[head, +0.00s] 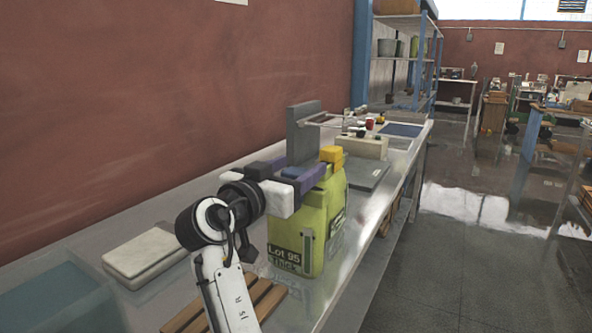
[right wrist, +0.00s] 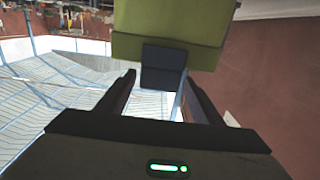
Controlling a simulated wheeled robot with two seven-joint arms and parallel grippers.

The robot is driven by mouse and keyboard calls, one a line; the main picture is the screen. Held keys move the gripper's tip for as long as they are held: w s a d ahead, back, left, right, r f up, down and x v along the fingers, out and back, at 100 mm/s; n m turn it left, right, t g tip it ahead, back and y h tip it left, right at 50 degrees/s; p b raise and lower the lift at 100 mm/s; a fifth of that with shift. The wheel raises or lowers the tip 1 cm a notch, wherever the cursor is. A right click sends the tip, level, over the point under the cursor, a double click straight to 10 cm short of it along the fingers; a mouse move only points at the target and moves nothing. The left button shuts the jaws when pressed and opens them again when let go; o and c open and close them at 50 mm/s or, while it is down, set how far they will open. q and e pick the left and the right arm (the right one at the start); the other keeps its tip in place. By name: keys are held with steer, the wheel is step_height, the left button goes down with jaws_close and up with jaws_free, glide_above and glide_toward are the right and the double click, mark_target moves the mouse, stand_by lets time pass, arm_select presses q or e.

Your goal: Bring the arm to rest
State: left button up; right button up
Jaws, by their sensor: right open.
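My right arm (head: 226,290) comes up from the bottom of the head view over the bench. My right gripper (head: 305,167) is open, with its purple fingers at the top of a lime-green container (head: 297,240) marked "Lot 95". A yellow part (head: 330,154) and a blue part (head: 292,172) show at the container's top. In the right wrist view, the open fingers (right wrist: 160,88) are on either side of a dark blue block (right wrist: 162,68) in front of a green body (right wrist: 168,40). Contact cannot be told. My left gripper is not in view.
The metal bench (head: 345,270) runs along a red wall. A pale slab (head: 145,253) and a wooden slatted rack (head: 262,298) lie near the arm. A grey upright panel (head: 303,135) stands behind the container. The floor at right (head: 470,270) is clear.

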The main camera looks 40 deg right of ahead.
arm_select(q)
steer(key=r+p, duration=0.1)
steer(key=p, duration=0.1)
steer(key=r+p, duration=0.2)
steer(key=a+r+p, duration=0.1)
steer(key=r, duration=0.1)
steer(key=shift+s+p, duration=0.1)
steer(key=shift+p, duration=0.3)
arm_select(e)
step_height(320, 180, up, 10)
steer(key=shift+f, duration=0.15)
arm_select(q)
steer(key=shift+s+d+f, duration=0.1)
